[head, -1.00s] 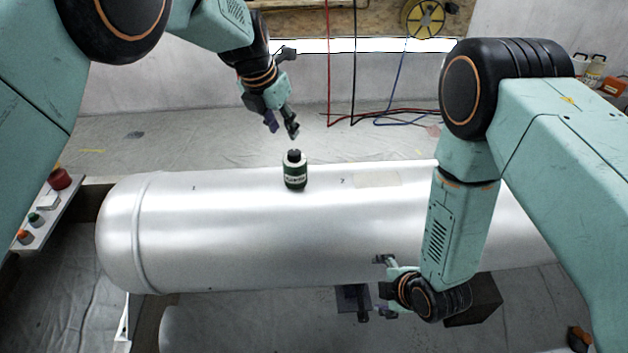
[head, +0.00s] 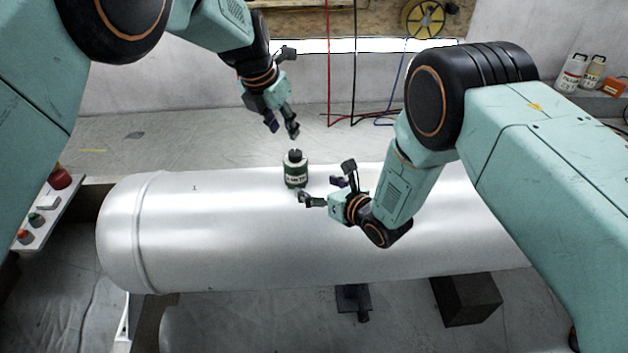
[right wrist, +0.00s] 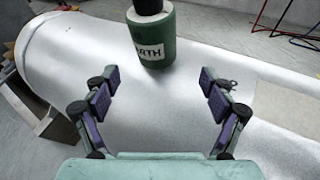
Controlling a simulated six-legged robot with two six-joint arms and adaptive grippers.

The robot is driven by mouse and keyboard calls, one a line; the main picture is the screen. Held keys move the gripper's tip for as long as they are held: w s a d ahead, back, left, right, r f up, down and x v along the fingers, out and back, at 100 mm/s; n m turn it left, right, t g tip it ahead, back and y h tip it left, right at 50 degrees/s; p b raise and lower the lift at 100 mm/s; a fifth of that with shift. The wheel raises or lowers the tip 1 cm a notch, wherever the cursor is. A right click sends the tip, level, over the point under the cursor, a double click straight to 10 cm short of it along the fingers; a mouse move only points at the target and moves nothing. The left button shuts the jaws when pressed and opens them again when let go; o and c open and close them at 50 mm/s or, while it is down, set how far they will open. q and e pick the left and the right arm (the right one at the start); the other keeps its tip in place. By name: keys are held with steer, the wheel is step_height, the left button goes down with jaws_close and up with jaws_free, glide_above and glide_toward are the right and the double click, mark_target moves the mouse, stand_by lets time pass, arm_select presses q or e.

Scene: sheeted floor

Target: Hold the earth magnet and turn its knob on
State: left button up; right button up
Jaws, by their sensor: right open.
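The earth magnet (head: 295,181) is a green cylinder with a white label and a black knob (head: 294,155). It stands upright on top of the silver tank (head: 190,235). In the right wrist view the magnet (right wrist: 155,38) is just beyond the fingertips, with its knob cut off by the top edge. My right gripper (head: 322,190) is open, at the magnet's near right side, and its fingers (right wrist: 158,88) are apart with only bare tank between them. My left gripper (head: 282,128) hangs above and behind the knob, fingers apart and empty, touching nothing.
A panel with a red button (head: 60,178) is at the left. Red, black and blue cables (head: 353,95) hang behind the tank. Bottles (head: 572,72) stand at the far right. A black block (head: 466,298) is under the tank. The tank's left top is clear.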

mark_target(296, 172)
steer(key=shift+w+a+r+n+y, duration=0.3)
steer(key=shift+w+a+r+n, duration=0.3)
steer(key=shift+n, duration=0.4)
steer(key=shift+x, duration=3.75)
